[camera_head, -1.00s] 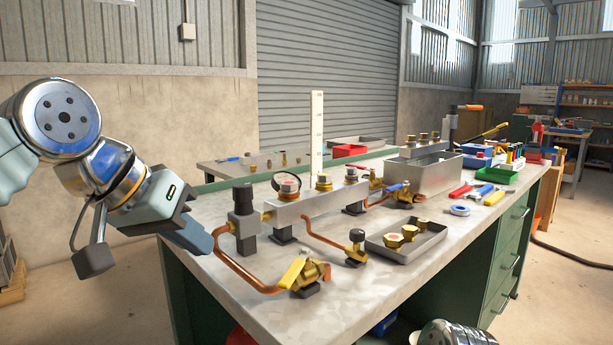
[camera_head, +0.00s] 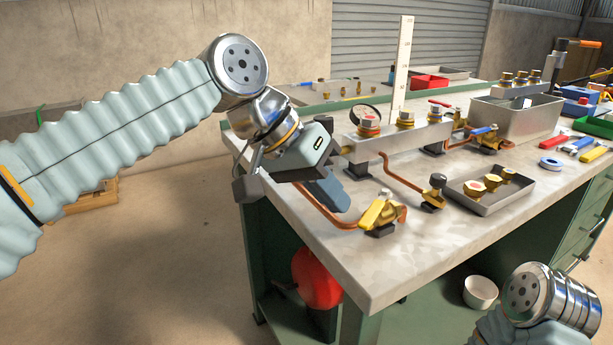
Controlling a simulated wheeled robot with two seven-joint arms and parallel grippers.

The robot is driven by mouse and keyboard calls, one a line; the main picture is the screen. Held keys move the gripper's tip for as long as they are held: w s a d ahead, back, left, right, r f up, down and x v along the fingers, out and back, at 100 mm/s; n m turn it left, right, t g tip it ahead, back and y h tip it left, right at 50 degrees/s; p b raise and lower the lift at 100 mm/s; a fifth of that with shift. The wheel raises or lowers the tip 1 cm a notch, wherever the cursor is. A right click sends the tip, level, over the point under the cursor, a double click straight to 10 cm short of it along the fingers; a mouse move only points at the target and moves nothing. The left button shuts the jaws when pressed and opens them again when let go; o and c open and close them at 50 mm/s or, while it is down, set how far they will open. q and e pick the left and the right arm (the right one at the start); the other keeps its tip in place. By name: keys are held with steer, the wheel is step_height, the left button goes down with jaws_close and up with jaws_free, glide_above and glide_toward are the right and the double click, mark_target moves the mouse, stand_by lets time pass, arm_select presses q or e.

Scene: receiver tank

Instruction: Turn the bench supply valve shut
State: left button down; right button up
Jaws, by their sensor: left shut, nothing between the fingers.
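A brass valve with a yellow lever (camera_head: 378,214) sits near the bench's front left edge, at the end of a bent copper pipe. The lever slants up to the right along the valve body. My left gripper (camera_head: 332,196) is shut and empty, pointing down just left of the yellow-lever valve and apart from it in the picture. It hides part of the copper pipe and of the manifold's left end. Another brass valve with a blue lever (camera_head: 484,131) stands farther back right. My right arm's wrist shows at the lower right; its gripper is out of view.
The manifold block (camera_head: 432,133) carries a gauge and brass caps behind the valve. A small black-knobbed valve (camera_head: 436,186) and a grey tray (camera_head: 487,203) with brass caps stand to the right. The bench top (camera_head: 390,262) in front is clear.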

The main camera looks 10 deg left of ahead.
arm_select(q)
steer(key=shift+s+d+r, duration=0.1)
steer(key=shift+s+d, duration=0.15)
steer(key=shift+d, duration=0.25)
steer(key=shift+s+d, duration=0.2)
steer(key=shift+d, duration=0.25)
arm_select(e)
steer(key=shift+r, duration=0.1)
